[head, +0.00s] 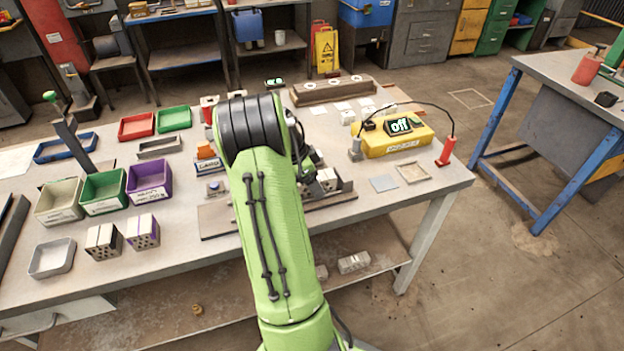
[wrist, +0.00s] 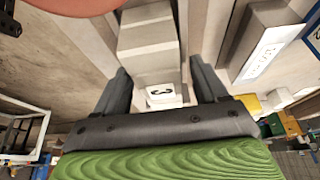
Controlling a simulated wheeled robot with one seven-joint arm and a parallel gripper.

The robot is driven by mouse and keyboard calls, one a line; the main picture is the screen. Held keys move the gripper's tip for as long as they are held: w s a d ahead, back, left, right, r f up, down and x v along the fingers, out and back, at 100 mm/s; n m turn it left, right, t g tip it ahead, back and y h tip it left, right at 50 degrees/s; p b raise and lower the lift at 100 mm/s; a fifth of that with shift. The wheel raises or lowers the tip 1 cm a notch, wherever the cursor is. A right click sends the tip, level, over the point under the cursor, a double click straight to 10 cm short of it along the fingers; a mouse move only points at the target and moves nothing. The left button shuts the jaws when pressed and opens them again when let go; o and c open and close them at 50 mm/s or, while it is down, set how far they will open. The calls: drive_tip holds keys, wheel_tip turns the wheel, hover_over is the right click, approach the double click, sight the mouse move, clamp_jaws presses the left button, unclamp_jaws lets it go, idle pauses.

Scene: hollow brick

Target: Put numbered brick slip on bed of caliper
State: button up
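In the wrist view, a small white piece with a dark number, seemingly the numbered brick slip (wrist: 160,94), shows between my gripper's (wrist: 160,88) two dark fingers. Gaps show on both sides of it, so the fingers look open. A larger pale block (wrist: 150,45) lies just beyond it; I cannot tell whether they touch. In the head view my green arm hides my gripper. A grey metal fixture (head: 343,186) on a long base, possibly the caliper, shows partly behind my arm; its bed is not clear.
A yellow box reading "off" (head: 398,140) with a cabled red probe (head: 446,150) stands at the right. Several white pieces lie before a long brown rack (head: 332,91). Green (head: 104,190) and purple (head: 149,180) bins and holed bricks (head: 143,232) fill the left.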

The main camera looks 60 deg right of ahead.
drive_tip(key=shift+r, duration=0.1)
drive_tip(key=p+v, duration=0.3)
drive_tip(key=v, duration=0.9)
drive_tip(key=w+a+r+n+t, duration=0.35)
drive_tip(key=a+r+n, duration=0.2)
drive_tip(key=a, duration=0.35)
drive_tip(key=a+r+n+t, duration=0.2)
drive_tip(key=a+r+n, duration=0.2)
drive_tip(key=a+n, duration=0.65)
drive_tip(key=s+a+n+t+y, duration=0.1)
drive_tip(key=s+a+n, duration=0.2)
drive_tip(key=a, duration=0.3)
drive_tip(key=s+a+f+n+t+y, duration=0.1)
drive_tip(key=s+a+n, duration=0.2)
drive_tip(key=a, duration=0.3)
drive_tip(key=s+a+n+t+y, duration=0.1)
drive_tip(key=s+a+n, duration=0.2)
drive_tip(key=a+n, duration=0.2)
drive_tip(key=shift+s+a+f, duration=0.2)
drive_tip(key=shift+s+a, duration=0.1)
drive_tip(key=shift+a, duration=0.5)
drive_tip(key=shift+r, duration=0.1)
